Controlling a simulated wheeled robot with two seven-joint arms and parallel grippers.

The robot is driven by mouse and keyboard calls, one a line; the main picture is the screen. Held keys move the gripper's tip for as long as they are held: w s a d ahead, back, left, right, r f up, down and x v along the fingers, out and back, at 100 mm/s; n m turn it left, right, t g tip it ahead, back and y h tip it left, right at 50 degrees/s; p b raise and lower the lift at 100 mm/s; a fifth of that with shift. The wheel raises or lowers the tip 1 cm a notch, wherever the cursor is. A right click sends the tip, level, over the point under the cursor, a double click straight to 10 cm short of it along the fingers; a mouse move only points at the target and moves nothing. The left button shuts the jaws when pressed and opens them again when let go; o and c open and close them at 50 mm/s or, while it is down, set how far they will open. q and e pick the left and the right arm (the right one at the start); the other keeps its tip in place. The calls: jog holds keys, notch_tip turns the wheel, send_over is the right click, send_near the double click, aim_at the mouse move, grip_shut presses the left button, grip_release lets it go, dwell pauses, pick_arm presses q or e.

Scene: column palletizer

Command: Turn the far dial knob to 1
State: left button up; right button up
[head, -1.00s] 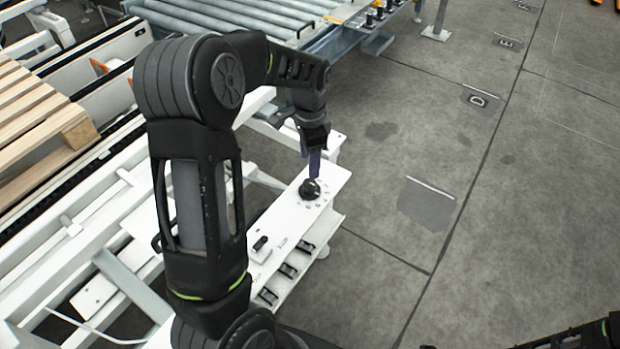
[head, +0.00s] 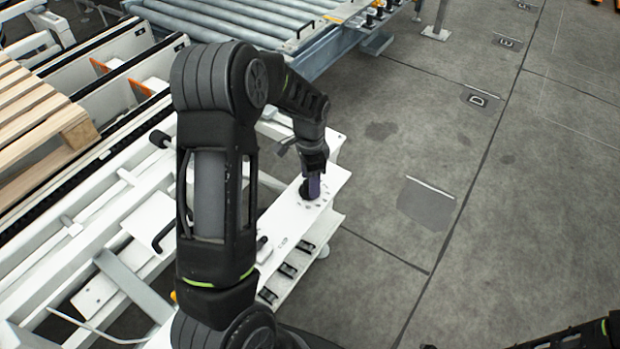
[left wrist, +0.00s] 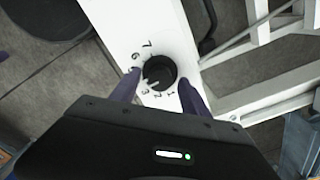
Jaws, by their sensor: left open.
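The far dial knob (left wrist: 160,73) is a round black knob on a white panel (left wrist: 135,30), ringed by printed numbers. Its pale pointer mark faces the lower left in the left wrist view, near the 3. In the head view the knob (head: 307,193) is mostly hidden behind my left gripper (head: 314,187). The purple fingers of my left gripper (left wrist: 157,88) are apart, one on each side of the knob. I cannot tell whether they touch it. My right gripper is out of view; only part of my right arm shows at the bottom right.
A small black control (head: 263,243) and several black switches (head: 278,282) sit nearer on the same white unit. A roller conveyor (head: 230,25) lies behind, and a wooden pallet (head: 35,120) stands at left. The grey floor (head: 480,230) at right is clear.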

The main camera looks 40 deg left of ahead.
pick_arm(q)
grip_shut()
dwell(0.5)
jog(key=shift+n, duration=0.5)
jog(key=n, duration=0.3)
jog(key=shift+n+b, duration=0.3)
jog(key=shift+b, duration=0.1)
jog(key=n, duration=0.4)
jog(key=shift+n, duration=0.3)
jog(key=n, duration=0.4)
jog(key=shift+r, duration=0.1)
jog(key=n+p, duration=0.1)
jog(key=n, duration=0.3)
jog(key=shift+a+n, duration=0.1)
jog(key=shift+n, duration=0.2)
